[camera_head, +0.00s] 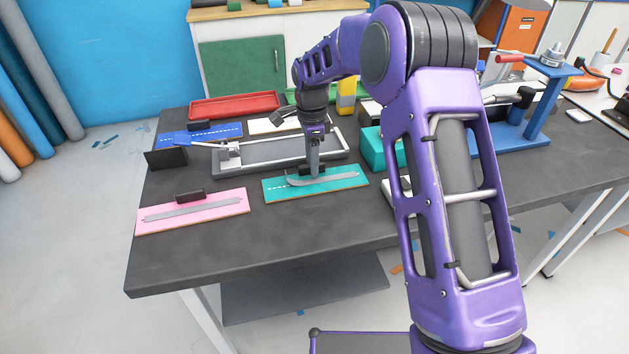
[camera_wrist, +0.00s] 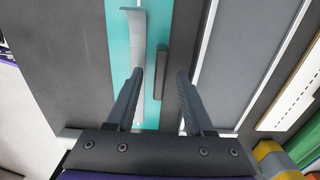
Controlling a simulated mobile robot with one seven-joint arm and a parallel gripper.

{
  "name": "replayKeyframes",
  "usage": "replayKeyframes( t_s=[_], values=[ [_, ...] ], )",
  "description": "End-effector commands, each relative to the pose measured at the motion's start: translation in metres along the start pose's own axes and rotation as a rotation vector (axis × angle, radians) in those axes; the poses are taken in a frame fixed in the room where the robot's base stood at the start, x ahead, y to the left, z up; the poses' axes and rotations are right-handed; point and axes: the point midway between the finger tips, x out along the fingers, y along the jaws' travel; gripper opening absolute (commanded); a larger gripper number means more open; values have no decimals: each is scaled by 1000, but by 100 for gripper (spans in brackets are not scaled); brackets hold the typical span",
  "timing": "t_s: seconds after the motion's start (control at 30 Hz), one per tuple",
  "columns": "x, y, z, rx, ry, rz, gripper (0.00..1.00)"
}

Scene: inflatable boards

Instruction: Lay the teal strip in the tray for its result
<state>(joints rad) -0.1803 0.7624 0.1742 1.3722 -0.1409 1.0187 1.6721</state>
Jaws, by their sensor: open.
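The teal strip (camera_head: 345,183) is a flat teal board on the dark table, in front of the grey metal-framed tray. A pale grey band (camera_wrist: 135,40) lies along it and looks curved up at one end. A small dark block (camera_wrist: 161,72) sits on the teal strip, which also shows in the wrist view (camera_wrist: 122,55). My gripper (camera_head: 315,172) is just above the teal strip. In the wrist view my gripper (camera_wrist: 161,78) is open, with the dark block between its fingers; contact cannot be told. The grey tray (camera_head: 231,178) looks empty.
A pink board (camera_head: 165,222) lies at front left. A blue board (camera_head: 225,131) and a red tray (camera_head: 236,106) are behind. A teal box (camera_head: 374,152) stands right of the grey tray. A blue press (camera_head: 540,110) stands at right. The table's front is clear.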

Motion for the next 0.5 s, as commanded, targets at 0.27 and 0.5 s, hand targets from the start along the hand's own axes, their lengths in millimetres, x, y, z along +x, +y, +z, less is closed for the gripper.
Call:
replayKeyframes(
  t_s=[0.27,0.5],
  values=[
    [0,0,0,0,0,0,22],
    [-1,0,0,0,0,0,0]
  ],
)
